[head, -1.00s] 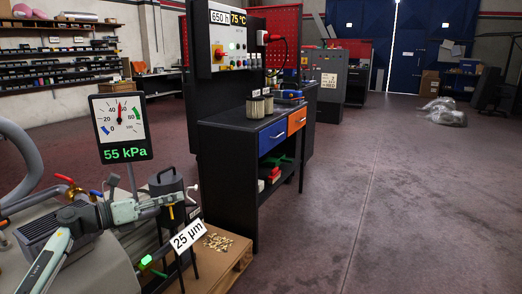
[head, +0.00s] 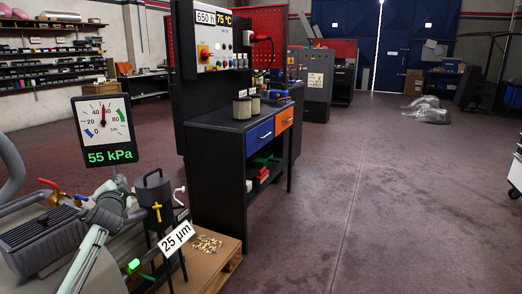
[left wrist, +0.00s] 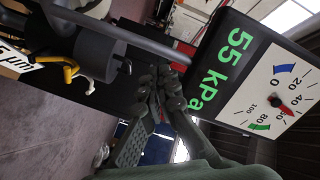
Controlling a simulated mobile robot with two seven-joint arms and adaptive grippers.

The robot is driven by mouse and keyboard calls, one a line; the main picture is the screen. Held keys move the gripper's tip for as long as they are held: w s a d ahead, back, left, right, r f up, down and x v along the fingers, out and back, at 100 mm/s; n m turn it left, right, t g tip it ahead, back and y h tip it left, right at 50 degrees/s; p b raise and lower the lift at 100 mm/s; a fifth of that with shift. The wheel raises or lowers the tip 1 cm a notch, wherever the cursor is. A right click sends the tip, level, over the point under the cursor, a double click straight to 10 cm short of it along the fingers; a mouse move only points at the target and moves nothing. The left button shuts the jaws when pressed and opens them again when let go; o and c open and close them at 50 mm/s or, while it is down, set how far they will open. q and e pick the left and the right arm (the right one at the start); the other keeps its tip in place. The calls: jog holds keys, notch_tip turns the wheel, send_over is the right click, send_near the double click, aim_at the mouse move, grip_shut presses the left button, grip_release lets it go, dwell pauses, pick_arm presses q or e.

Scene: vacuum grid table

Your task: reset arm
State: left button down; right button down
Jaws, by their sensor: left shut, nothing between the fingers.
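My left arm (head: 93,245) rises from the bottom left of the head view. My left gripper (head: 120,182) is at its upper end, below the gauge sign and left of the dark filter canister. In the left wrist view the gripper (left wrist: 166,88) is shut with nothing between its fingers. The pressure gauge (head: 105,125) reads 55 kPa; it also shows tilted and close at the right of the left wrist view (left wrist: 275,88). The dark canister (head: 153,195) has a yellow T-handle (head: 156,212) and stands apart from the gripper. My right gripper is not in view.
A label reading 25 µm (head: 177,236) stands before a wooden pallet (head: 222,262) with small scattered pieces. A dark workbench (head: 217,175) stands behind.

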pick_arm(q)
jog(key=s+d+f+n+g+h, duration=0.1)
jog(key=s+f+n+g, duration=0.15)
jog(key=s+f, duration=0.4)
jog(key=s+d+f+n+g+h, duration=0.15)
jog(key=s+f+g, duration=0.25)
jog(key=f, duration=0.6)
jog(key=s+d+f+n+g, duration=0.2)
jog(key=s+f+g, duration=0.1)
jog(key=s+f, duration=0.4)
jog(key=s+d+f+g, duration=0.1)
jog(key=s+d+f, duration=0.2)
jog(key=s, duration=0.7)
jog(key=s+d+f+g+h, duration=0.1)
jog(key=s+d+f, duration=0.3)
jog(key=s, duration=0.7)
jog(key=s+d+f+g+h, duration=0.1)
jog(key=s+d+f, duration=0.2)
jog(key=s+f, duration=0.3)
jog(key=s, duration=0.4)
jog(key=shift+s+d+f, duration=0.15)
jog(key=shift+d+f, duration=0.1)
jog(key=shift+f, duration=0.05)
